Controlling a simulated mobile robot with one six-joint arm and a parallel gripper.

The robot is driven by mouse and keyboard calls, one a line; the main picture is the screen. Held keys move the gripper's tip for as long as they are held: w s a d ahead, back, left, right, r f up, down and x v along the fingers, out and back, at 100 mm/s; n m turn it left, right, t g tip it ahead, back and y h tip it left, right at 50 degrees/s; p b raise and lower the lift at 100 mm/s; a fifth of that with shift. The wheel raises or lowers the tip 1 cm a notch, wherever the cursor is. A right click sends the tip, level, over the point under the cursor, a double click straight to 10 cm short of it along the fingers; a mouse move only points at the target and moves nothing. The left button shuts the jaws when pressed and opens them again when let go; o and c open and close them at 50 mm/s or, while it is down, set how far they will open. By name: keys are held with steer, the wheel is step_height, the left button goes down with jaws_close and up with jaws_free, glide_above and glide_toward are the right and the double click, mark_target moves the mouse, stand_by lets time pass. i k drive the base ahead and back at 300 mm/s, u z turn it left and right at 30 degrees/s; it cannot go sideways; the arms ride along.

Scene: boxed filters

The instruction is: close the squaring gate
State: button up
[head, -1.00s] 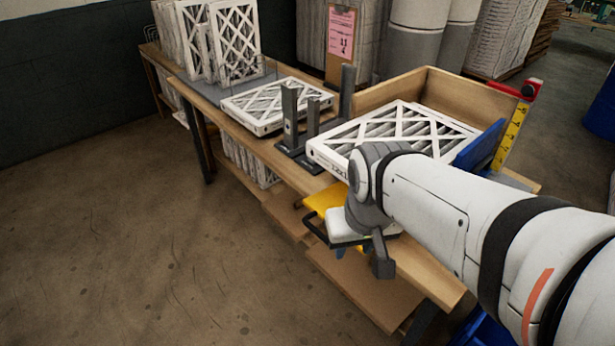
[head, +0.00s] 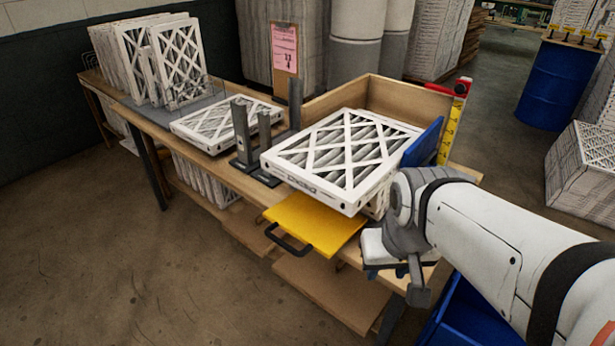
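A flat yellow panel (head: 312,224) with a black handle (head: 287,243) sticks out from the table's front edge, below a white-framed filter; it looks like the squaring gate, lying open. The filters (head: 345,155) lie stacked and tilted slightly in the wooden corner box, the top one overhanging the panel's back edge. A blue plate (head: 424,143) stands upright at the stack's right side. My gripper (head: 393,272) is right of the yellow panel, in front of the table edge, apart from the handle. Its fingertips are small and partly hidden, so its opening is unclear.
Grey upright posts (head: 252,138) stand left of the stack. Another filter (head: 222,125) lies flat farther left, near upright filters (head: 178,60). A yellow measuring tape (head: 449,133) stands at the right. A blue bin (head: 478,312) is below my arm. The floor at front left is clear.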

mark_target(324, 229)
steer(key=z, duration=0.8)
steer(key=k, duration=1)
steer(key=u, duration=1.6)
steer(key=i, duration=1)
steer(key=u, duration=0.05)
